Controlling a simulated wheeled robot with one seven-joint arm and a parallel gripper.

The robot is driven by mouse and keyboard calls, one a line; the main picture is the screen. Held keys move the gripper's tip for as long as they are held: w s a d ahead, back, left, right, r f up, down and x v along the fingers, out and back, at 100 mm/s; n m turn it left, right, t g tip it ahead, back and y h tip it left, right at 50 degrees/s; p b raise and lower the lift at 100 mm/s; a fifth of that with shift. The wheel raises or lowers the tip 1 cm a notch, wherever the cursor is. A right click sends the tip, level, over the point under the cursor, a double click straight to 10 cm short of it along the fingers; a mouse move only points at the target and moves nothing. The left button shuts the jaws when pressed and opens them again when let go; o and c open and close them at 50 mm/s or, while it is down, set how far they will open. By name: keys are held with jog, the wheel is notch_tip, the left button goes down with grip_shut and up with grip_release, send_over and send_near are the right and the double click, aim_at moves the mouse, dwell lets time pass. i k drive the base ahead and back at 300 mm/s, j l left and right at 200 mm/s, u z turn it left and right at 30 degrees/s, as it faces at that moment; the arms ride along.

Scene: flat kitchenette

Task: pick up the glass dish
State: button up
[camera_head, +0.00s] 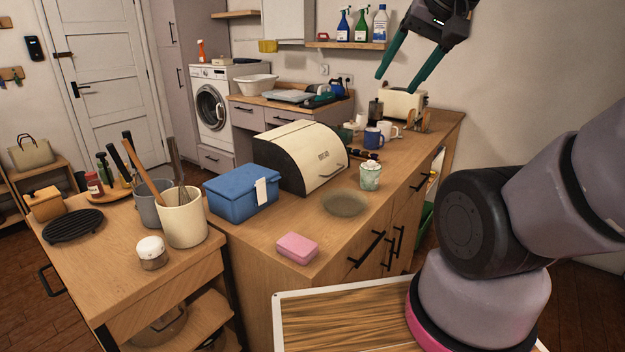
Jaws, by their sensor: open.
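The glass dish (345,203) looks like the low, round, smoky see-through piece lying flat on the wooden counter, in front of the bread bin. Its rim is faint, so its height is hard to tell. My gripper (398,82) is at the upper right, with two green fingers spread apart and pointing down. It is empty and high above the back of the counter, well away from the dish.
A patterned cup (370,176) stands close behind the dish. A bread bin (305,157) and a blue box (241,192) are to its left. A pink box (297,248) lies nearer the front. Mugs and a toaster (402,104) are farther back.

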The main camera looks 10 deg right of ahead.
aim_at(339, 202)
jog(key=k+j+z, duration=0.1)
jog(key=z, duration=0.35)
jog(key=k+j+z, duration=0.1)
jog(key=z, duration=0.35)
jog(key=k+j+z, duration=0.1)
jog(key=z, duration=0.35)
